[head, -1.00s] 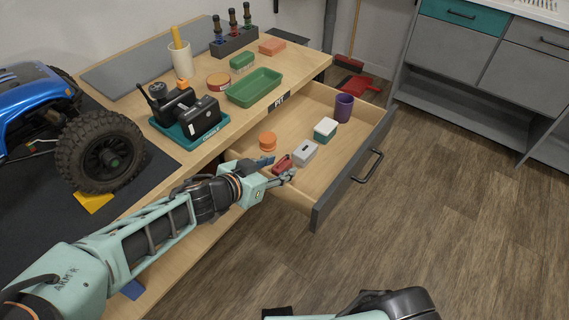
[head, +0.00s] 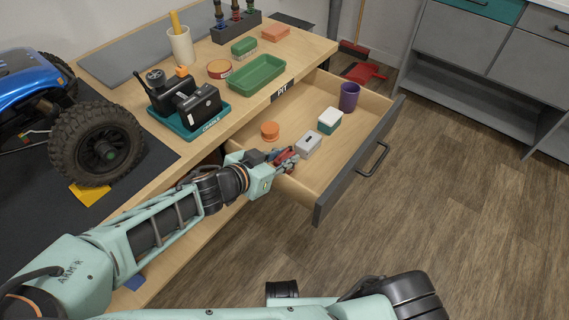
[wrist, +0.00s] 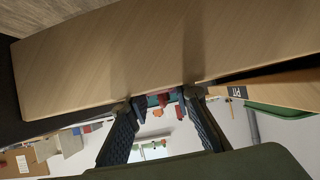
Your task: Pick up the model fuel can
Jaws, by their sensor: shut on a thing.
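The model fuel can (head: 285,157) is a small red object at the near end of the open drawer (head: 345,140), partly hidden by my fingers. My gripper (head: 284,156) reaches over the drawer's near side and is shut on the can. In the wrist view, the dark padded fingers of my gripper (wrist: 160,103) stand on either side of a small red part of the can (wrist: 154,101). I cannot tell whether the can is clear of the drawer floor.
A grey box (head: 309,145) is close beside the can. An orange round piece (head: 270,131), a white-and-green box (head: 330,120) and a purple cup (head: 349,97) are also in the drawer. The bench holds a green tray (head: 257,74) and a teal charger cradle (head: 196,120).

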